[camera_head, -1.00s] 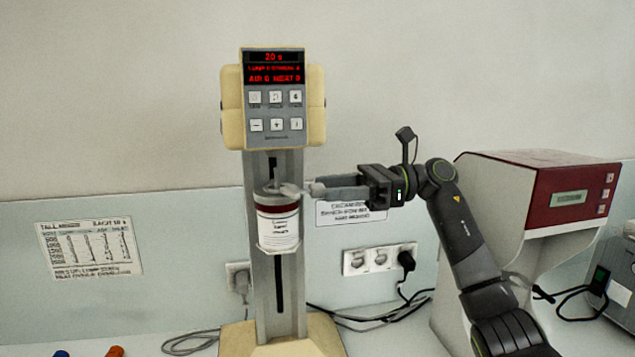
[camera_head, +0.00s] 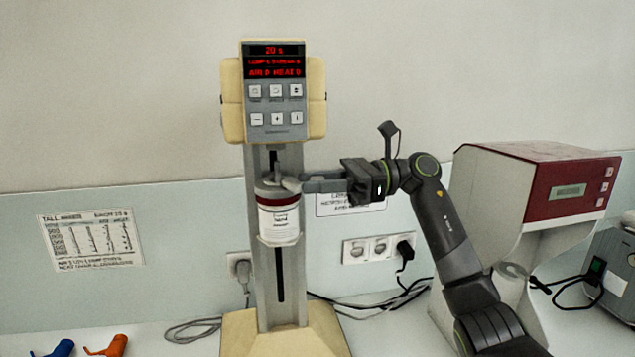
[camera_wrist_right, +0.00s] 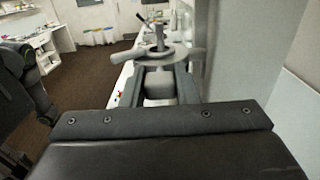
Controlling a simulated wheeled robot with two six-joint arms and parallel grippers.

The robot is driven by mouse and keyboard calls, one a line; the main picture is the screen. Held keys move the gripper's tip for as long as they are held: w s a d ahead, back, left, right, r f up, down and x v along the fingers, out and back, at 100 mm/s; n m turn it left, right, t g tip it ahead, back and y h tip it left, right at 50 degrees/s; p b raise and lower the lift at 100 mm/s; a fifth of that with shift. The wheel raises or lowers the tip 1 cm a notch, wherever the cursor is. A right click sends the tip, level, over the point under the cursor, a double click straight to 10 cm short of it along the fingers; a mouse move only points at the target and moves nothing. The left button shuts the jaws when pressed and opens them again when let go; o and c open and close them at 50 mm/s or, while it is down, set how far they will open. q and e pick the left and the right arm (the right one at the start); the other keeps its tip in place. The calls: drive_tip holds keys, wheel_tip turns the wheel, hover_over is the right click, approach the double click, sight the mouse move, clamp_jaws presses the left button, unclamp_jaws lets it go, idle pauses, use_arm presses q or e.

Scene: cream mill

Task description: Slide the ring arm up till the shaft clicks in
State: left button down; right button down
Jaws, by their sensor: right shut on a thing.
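The cream mill stands upright, with its control head (camera_head: 275,95) at the top of a grey column (camera_head: 264,285). A labelled jar (camera_head: 279,222) with a dark red band hangs in front of the column, below the head with a gap between them. The pale ring arm (camera_head: 291,185) is at the jar's top. My right gripper (camera_head: 312,184) reaches in from the right and is shut on the ring arm's end. The wrist view shows the round lid (camera_wrist_right: 165,56) with the upright shaft (camera_wrist_right: 159,37) just beyond the fingers. My left gripper is out of view.
A red and white machine (camera_head: 540,195) stands to the right. Cables and sockets (camera_head: 378,249) are behind my right arm. Blue (camera_head: 62,348) and orange (camera_head: 108,346) items lie at the lower left. A chart (camera_head: 90,240) hangs on the wall.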

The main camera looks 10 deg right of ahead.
drive_tip(key=shift+r, duration=2.5)
drive_tip(key=c, duration=1.1)
unclamp_jaws()
drive_tip(key=shift+f, duration=0.2)
drive_tip(key=shift+d, duration=0.1)
drive_tip(key=shift+d+f, duration=0.15)
drive_tip(key=shift+d, duration=0.05)
drive_tip(key=shift+d+b, duration=2.5)
drive_tip(key=shift+d, duration=3.25)
